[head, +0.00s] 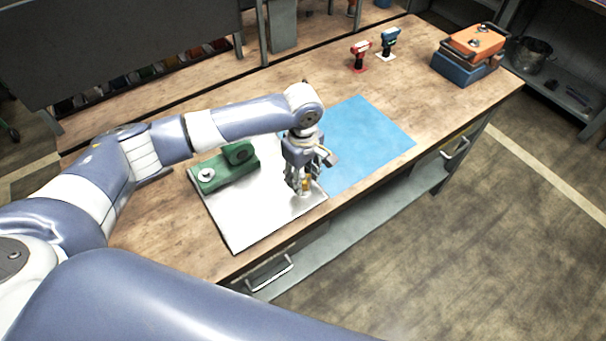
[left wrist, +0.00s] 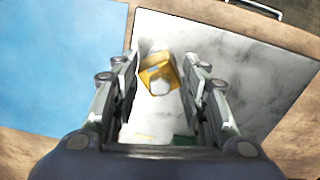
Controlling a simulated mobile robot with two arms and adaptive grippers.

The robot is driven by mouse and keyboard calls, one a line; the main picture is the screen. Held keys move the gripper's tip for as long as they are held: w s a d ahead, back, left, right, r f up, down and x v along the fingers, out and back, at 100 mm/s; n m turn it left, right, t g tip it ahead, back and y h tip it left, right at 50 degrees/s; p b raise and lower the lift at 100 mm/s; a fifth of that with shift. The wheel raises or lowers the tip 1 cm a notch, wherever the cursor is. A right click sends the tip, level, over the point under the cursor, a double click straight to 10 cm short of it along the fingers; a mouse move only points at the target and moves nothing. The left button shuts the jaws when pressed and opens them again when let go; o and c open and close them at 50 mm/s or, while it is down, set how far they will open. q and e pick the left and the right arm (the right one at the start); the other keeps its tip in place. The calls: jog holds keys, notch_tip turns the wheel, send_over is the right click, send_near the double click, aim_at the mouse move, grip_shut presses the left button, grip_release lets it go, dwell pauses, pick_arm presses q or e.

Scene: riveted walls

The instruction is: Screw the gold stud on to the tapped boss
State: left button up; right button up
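The gold stud (left wrist: 158,72) shows between the fingers of my left gripper (left wrist: 160,75) in the left wrist view, over the white sheet. The fingers stand apart on either side of it, with small gaps visible. In the head view the left gripper (head: 302,190) points down at the right part of the white sheet, with a bit of gold (head: 307,184) between its fingers. A green fixture (head: 226,167) stands left of the gripper, with a pale round boss (head: 206,174) on its low left part. Whether the boss is tapped cannot be seen. My right gripper is not in view.
The white sheet (head: 236,225) lies on the wooden bench beside a blue mat (head: 375,138). A red drill (head: 360,55), a teal drill (head: 389,42) and an orange and blue case (head: 468,55) stand farther back. The bench's front edge is close to the gripper.

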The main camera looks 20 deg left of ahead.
pick_arm(q)
grip_shut()
jog(key=shift+s+d+t+y+p, duration=0.1)
jog(key=shift+d+t+y+p, duration=0.3)
jog(key=shift+p, duration=0.55)
jog(key=shift+a, duration=0.15)
jog(key=shift+s+r+m+p, duration=0.1)
jog(key=shift+r+m+p, duration=0.1)
jog(key=shift+m+p, duration=0.8)
jog(key=m+p, duration=0.2)
jog(key=m, duration=0.2)
jog(key=shift+a, duration=0.1)
jog(key=m+p, duration=0.1)
jog(key=m, duration=0.3)
jog(key=shift+f+m+h+p, duration=0.1)
jog(key=shift+m+h+p, duration=0.2)
jog(key=shift+p, duration=0.05)
jog(key=m, duration=0.3)
jog(key=shift+p, duration=0.4)
jog(key=m, duration=0.2)
jog(key=shift+m+h, duration=0.3)
jog(key=shift+m, duration=0.4)
